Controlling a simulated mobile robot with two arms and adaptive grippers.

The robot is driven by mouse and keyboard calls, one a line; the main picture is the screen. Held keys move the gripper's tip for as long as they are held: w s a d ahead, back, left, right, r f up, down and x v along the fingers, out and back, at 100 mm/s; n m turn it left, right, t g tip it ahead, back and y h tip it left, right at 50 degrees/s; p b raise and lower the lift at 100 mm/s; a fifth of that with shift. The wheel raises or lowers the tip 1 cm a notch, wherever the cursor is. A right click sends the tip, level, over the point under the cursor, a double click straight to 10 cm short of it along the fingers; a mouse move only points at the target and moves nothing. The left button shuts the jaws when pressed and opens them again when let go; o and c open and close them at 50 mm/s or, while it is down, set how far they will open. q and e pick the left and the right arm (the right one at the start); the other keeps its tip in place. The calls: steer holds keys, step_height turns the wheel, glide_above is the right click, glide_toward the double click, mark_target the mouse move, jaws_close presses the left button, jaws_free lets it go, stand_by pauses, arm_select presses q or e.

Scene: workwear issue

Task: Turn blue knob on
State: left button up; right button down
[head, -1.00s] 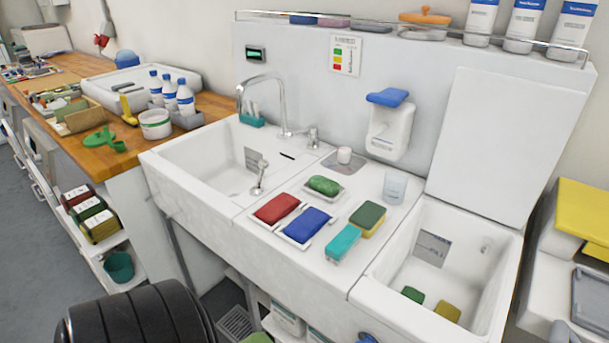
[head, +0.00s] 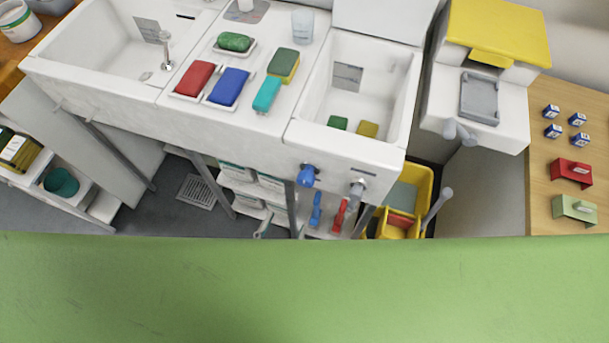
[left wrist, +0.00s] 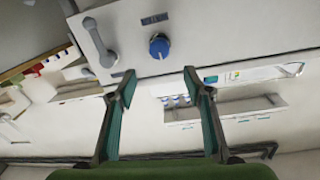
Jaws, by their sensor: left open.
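The blue knob (head: 307,175) is on the white front panel under the right-hand basin in the head view. In the left wrist view the blue knob (left wrist: 159,46) is round, with a small dark marking beside it on the panel. My left gripper (left wrist: 159,74) is open and empty, its two fingers spread. The knob appears between and beyond the fingertips, apart from them. I cannot read the knob's on or off position. My right gripper is in neither view.
A grey handle (head: 357,188) juts from the panel close to the knob; the grey handle (left wrist: 99,42) is left of it in the wrist view. Below are a yellow bin (head: 424,188) and shelved boxes (head: 237,172). A broad green surface, probably mine, covers the head view's bottom.

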mark_target(304, 183)
arm_select(q)
steer(key=p+x, duration=0.2)
steer(key=x, duration=1.1)
steer(key=shift+w+d+f, duration=0.1)
steer(key=c, duration=1.1)
